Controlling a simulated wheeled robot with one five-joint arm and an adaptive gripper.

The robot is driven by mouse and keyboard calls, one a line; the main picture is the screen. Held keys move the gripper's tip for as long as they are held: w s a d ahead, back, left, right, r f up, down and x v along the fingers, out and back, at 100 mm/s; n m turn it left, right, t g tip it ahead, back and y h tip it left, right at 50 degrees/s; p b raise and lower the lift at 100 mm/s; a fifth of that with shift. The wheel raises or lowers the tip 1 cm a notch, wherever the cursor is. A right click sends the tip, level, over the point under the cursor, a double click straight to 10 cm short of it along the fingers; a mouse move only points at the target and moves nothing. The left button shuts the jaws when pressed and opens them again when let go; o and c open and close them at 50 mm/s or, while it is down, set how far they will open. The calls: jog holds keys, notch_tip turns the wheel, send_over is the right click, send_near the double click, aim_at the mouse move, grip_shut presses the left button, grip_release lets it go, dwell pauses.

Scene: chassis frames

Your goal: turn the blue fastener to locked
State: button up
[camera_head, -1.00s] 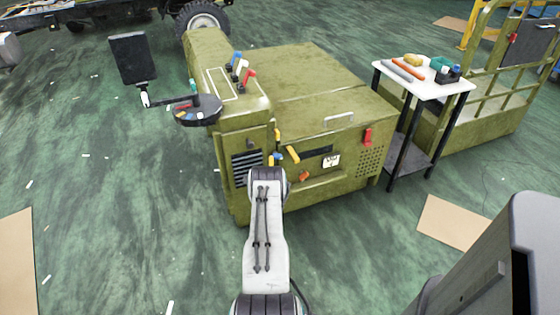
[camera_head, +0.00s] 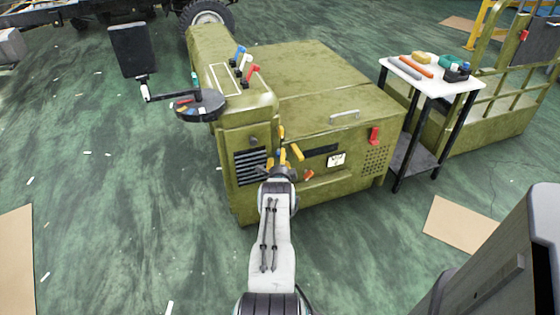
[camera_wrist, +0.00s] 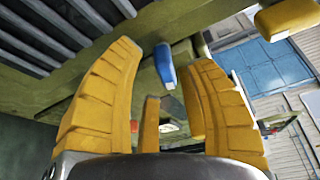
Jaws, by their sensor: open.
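The blue fastener (camera_wrist: 165,66) is a small lever with a pale end, on the olive machine's front panel. In the wrist view it shows between the tips of my gripper (camera_wrist: 164,58), whose yellow ribbed fingers stand apart on either side of it. I see no finger clearly touching it. In the head view my gripper (camera_head: 283,160) is at the panel, right of the dark vent. A bit of blue (camera_head: 269,163) shows beside it there, and my arm and fingers hide most of the area.
A yellow handle (camera_head: 297,153) sits close to the right of my gripper, with a red lever (camera_head: 374,136) farther right. Red, white and blue levers (camera_head: 246,67) stand on top of the machine. A white-topped tool table (camera_head: 432,78) stands to the right.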

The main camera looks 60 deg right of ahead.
jog(key=shift+w+d+f, duration=0.1)
jog(key=shift+w+d, duration=0.15)
jog(key=shift+d, duration=0.25)
jog(key=shift+o, duration=0.3)
jog(key=shift+b, duration=0.3)
grip_shut()
